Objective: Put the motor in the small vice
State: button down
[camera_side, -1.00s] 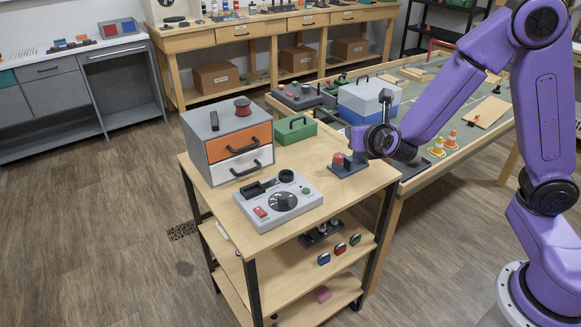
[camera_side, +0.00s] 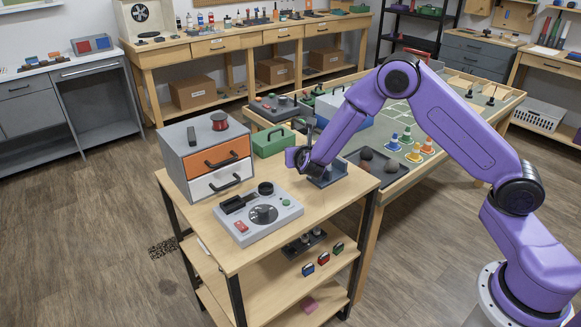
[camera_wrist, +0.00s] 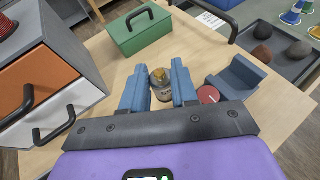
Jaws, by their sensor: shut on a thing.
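The motor (camera_wrist: 161,90), a small metallic cylinder with a gold-coloured top, is between the two blue fingers of my gripper (camera_wrist: 160,86) in the wrist view. My gripper is shut on it. The small vice (camera_wrist: 238,78), a blue-grey block with a notch and a round red part (camera_wrist: 208,95) beside it, is just right of the fingers. In the side view my gripper (camera_side: 298,160) is low over the cart top, at the left of the vice (camera_side: 328,174). The motor is hidden there, and its height above the wood cannot be told.
A green toolbox (camera_side: 273,141) stands behind my gripper. A grey drawer unit (camera_side: 180,161) is at the left, and a grey control panel (camera_side: 258,214) is in front. A dark tray (camera_side: 372,166) lies on the table behind. Bare wood lies between the panel and the vice.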

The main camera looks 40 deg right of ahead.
jog(key=w+f, duration=0.1)
jog(key=f, duration=0.1)
jog(key=w+f, duration=0.1)
jog(key=w, duration=0.1)
jog(key=shift+f, duration=0.4)
jog(key=shift+w+f, duration=0.2)
jog(key=shift+f, duration=1.45)
jog(key=shift+f, duration=0.2)
jog(key=c, duration=0.9)
grip_release()
jog(key=shift+o, duration=0.2)
jog(key=shift+r, duration=0.15)
